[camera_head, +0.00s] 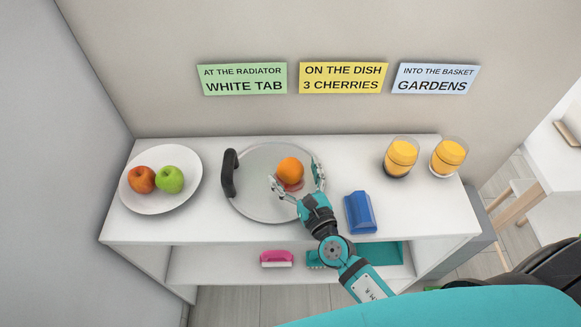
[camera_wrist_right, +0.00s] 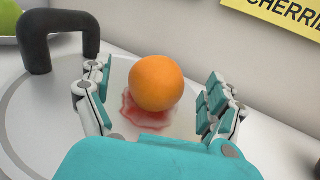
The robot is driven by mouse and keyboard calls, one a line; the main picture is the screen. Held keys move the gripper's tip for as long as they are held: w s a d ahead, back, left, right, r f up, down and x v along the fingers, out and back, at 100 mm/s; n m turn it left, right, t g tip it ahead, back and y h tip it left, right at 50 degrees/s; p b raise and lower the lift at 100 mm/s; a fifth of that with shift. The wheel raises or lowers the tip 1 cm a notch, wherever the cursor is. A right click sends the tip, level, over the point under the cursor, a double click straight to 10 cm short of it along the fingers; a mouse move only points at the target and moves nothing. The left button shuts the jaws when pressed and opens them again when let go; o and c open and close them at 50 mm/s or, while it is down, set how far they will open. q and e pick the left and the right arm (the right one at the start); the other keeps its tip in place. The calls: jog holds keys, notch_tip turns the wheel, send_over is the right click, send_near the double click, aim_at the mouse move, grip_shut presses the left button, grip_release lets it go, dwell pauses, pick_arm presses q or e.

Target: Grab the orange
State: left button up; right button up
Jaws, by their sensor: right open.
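The orange (camera_head: 290,170) sits on a round grey tray with a black handle (camera_head: 248,197) on the white shelf top. A red patch lies under or just in front of it. In the right wrist view the orange (camera_wrist_right: 156,83) appears between the fingers, which are apart from it on both sides. My right gripper (camera_head: 298,180) is open, with one finger left of the orange and one right of it; it also shows in the right wrist view (camera_wrist_right: 155,100). My left gripper is not in view.
A white plate (camera_head: 187,196) with a red apple (camera_head: 141,180) and a green apple (camera_head: 170,179) stands at left. A blue object (camera_head: 360,212) lies right of the tray. Two glasses with orange contents (camera_head: 401,157) (camera_head: 448,156) stand at the back right. Signs hang on the wall.

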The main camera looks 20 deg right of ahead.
jog(key=shift+w+a, duration=0.15)
jog(key=shift+w, duration=1.2)
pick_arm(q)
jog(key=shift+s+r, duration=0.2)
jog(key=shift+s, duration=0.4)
pick_arm(e)
jog(key=c, duration=1.4)
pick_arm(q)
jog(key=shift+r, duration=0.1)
pick_arm(e)
jog(key=shift+r, duration=0.1)
